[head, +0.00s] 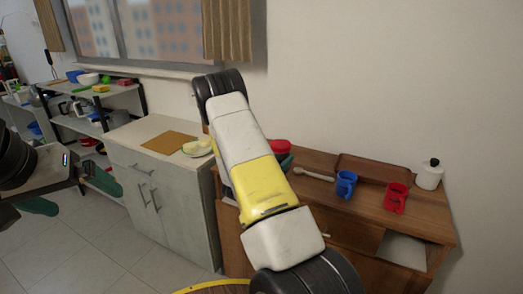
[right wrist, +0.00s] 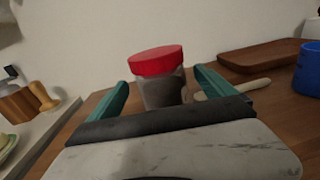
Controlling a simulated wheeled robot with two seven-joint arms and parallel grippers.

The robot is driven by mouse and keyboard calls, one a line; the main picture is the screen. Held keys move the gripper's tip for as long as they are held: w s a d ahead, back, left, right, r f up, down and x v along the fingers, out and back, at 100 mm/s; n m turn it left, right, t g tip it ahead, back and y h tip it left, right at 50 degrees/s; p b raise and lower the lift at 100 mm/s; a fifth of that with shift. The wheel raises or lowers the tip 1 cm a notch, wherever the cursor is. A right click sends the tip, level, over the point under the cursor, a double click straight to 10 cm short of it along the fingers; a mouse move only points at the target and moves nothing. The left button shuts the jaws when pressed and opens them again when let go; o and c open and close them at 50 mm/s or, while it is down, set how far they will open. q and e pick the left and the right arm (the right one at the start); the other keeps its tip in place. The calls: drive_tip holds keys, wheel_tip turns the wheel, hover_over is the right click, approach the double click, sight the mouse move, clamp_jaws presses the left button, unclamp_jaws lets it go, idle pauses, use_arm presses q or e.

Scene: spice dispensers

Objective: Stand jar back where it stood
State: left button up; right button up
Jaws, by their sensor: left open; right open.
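A jar with a red lid and dark contents (right wrist: 160,85) stands upright on the wooden cabinet top (head: 315,162). Its red lid (head: 281,146) shows just past my right arm in the head view. My right gripper (right wrist: 163,77) is open, with its teal fingers on either side of the jar. A gap shows between each finger and the jar. The jar's base is hidden behind the gripper body. My left gripper (head: 84,200) is open and empty at the left, over the floor.
A pale counter (head: 140,133) with a board and plate is at left. Shelves (head: 75,120) stand beyond.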

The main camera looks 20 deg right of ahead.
drive_tip(key=v, duration=0.7)
drive_tip(key=shift+s+a, duration=0.2)
drive_tip(key=shift+a, duration=0.1)
drive_tip(key=shift+s+a+r, duration=0.1)
drive_tip(key=shift+s+r, duration=0.05)
drive_tip(key=shift+s, duration=0.05)
drive_tip(key=s+d+r+m+g+y, duration=0.1)
drive_tip(key=s+r+m+g+y, duration=0.3)
drive_tip(key=s+m, duration=0.45)
drive_tip(key=s+d+r+m+g+y, duration=0.1)
drive_tip(key=s+r+m+g, duration=0.55)
drive_tip(key=s, duration=0.35)
drive_tip(key=s+a+r+m+t+y, duration=0.3)
drive_tip(key=s+a+r+m+y, duration=0.1)
drive_tip(key=a, duration=0.6)
drive_tip(key=s+a+r+m+t+y, duration=0.3)
drive_tip(key=s+a+r+m+y, duration=0.2)
drive_tip(key=a+r+y, duration=0.3)
drive_tip(key=shift+s+a+t, duration=0.35)
drive_tip(key=shift+s+a, duration=0.3)
drive_tip(key=shift+a, duration=0.4)
